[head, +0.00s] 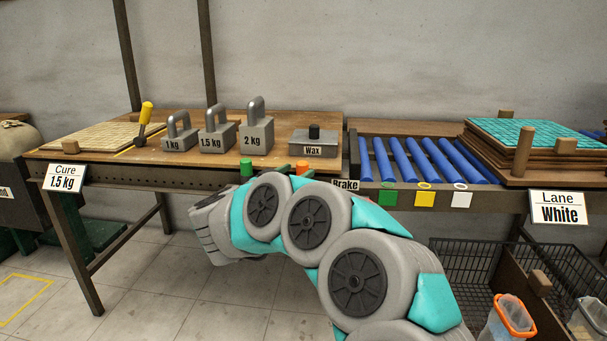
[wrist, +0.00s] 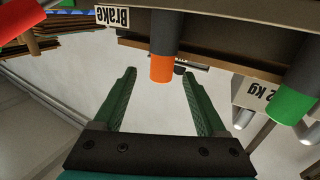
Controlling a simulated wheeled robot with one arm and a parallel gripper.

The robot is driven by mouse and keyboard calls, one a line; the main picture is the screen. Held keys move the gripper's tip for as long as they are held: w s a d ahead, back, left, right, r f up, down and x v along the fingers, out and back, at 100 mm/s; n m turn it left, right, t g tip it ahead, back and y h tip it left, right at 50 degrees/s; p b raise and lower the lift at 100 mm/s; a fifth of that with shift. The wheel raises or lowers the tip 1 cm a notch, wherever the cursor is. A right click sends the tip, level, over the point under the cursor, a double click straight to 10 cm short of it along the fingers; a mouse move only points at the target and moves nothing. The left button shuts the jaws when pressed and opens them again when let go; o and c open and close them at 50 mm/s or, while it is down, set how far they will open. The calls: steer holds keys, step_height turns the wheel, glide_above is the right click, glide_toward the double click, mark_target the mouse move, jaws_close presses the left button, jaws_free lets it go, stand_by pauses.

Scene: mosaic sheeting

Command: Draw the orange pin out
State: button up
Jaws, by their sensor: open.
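The orange pin (wrist: 162,68) hangs from a dark grey holder under the table edge, beside the upside-down "Brake" label, in the wrist view. In the head view the top of the orange pin (head: 302,166) shows at the table's front edge, partly behind my arm. My gripper (wrist: 159,74) is open and empty, its two green fingers spread to either side of the pin's orange end. I cannot tell whether the tips reach the pin's depth; no contact shows.
A green pin (head: 246,165) stands to the left on the same edge, near the right finger in the wrist view (wrist: 290,105). Blue rollers (head: 400,160) lie to the right.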

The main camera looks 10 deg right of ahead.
steer(key=x, duration=0.7)
steer(key=shift+w+a, duration=0.1)
steer(key=shift+a, duration=0.05)
jaws_close()
stand_by(0.4)
